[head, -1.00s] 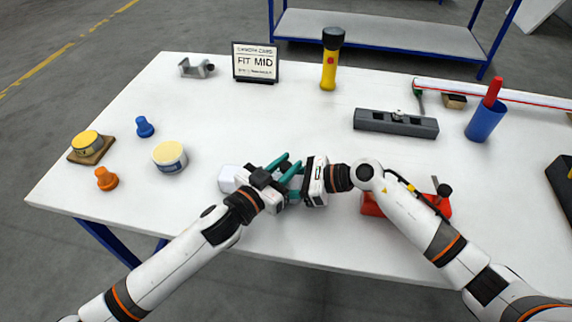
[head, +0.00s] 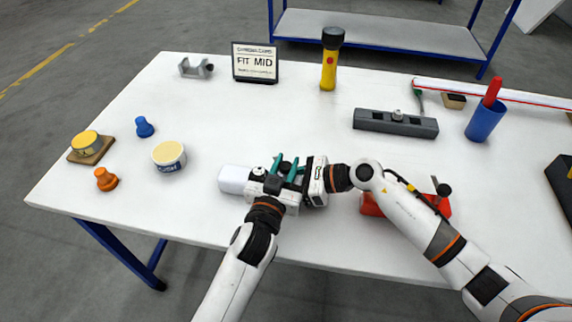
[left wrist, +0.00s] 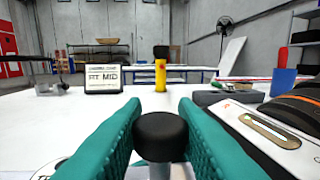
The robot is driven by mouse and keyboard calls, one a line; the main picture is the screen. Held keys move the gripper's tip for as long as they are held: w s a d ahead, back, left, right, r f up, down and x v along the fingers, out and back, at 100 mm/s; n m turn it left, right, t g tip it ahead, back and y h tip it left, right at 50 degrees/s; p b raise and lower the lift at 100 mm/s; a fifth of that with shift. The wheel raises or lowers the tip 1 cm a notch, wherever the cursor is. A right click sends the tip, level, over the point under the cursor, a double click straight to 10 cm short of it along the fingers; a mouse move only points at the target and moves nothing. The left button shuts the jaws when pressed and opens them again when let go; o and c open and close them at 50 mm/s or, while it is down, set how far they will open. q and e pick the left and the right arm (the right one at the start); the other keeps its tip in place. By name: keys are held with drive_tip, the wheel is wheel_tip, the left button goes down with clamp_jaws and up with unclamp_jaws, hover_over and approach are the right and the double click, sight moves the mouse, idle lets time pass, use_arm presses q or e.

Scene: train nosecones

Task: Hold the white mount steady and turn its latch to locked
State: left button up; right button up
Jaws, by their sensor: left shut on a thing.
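A white block (head: 234,179), which looks like the white mount, shows left of my left gripper; the rest of it is hidden behind my grippers. In the left wrist view a round black knob (left wrist: 161,133) on a grey stem, apparently the latch, sits between the teal fingers. My left gripper (head: 288,165) is shut on this knob, its fingers pointing away from me. My right gripper (head: 298,184) comes in from the right, close beside the left one. Its fingers are mostly hidden, so I cannot tell its grip. The latch's markings are not readable.
A cream-lidded tub (head: 169,157), an orange peg (head: 106,180) and a blue peg (head: 145,127) stand left. A sign (head: 255,63), a yellow flashlight (head: 330,62) and a grey fixture (head: 396,123) stand farther back. A red object (head: 372,207) lies under my right arm.

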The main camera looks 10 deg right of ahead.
use_arm(q)
drive_tip(key=shift+r, duration=0.1)
drive_tip(key=o, duration=1)
drive_tip(key=v, duration=1.2)
